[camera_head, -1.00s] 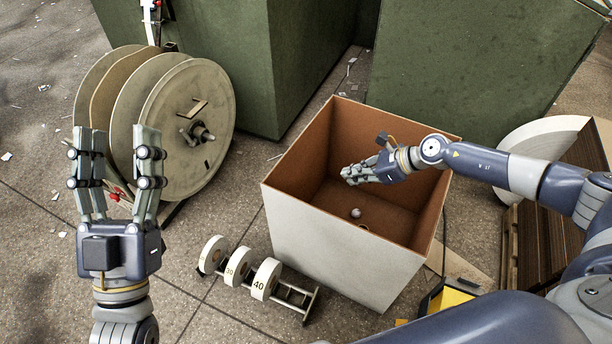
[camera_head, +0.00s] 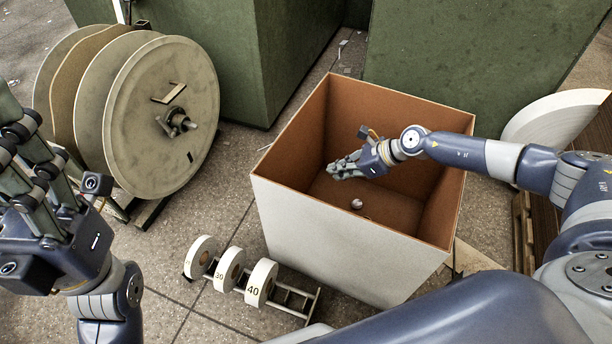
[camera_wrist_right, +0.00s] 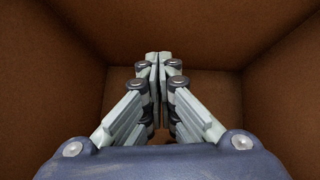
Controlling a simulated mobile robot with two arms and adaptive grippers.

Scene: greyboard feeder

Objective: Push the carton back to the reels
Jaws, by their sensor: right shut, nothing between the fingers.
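The carton (camera_head: 340,238) is a large open-topped box, pale outside and brown inside, upright on the floor in the middle of the head view. My right gripper (camera_head: 333,171) reaches in over its right rim, shut and empty, inside the box. In the right wrist view its closed fingers (camera_wrist_right: 158,62) point at a brown wall (camera_wrist_right: 160,30); I cannot tell if they touch it. Big disc reels (camera_head: 150,125) stand to the left of the carton, apart from it. My left gripper (camera_head: 40,165), partly cut off at the left edge, has its fingers apart, holding nothing visible.
A low rack with small numbered reels (camera_head: 229,269) stands close to the carton's front left. A small round thing (camera_head: 356,204) is inside the carton. Green blocks (camera_head: 470,70) stand behind. A pale round-edged piece (camera_head: 550,115) is at the right. Open floor (camera_head: 222,190) lies between carton and reels.

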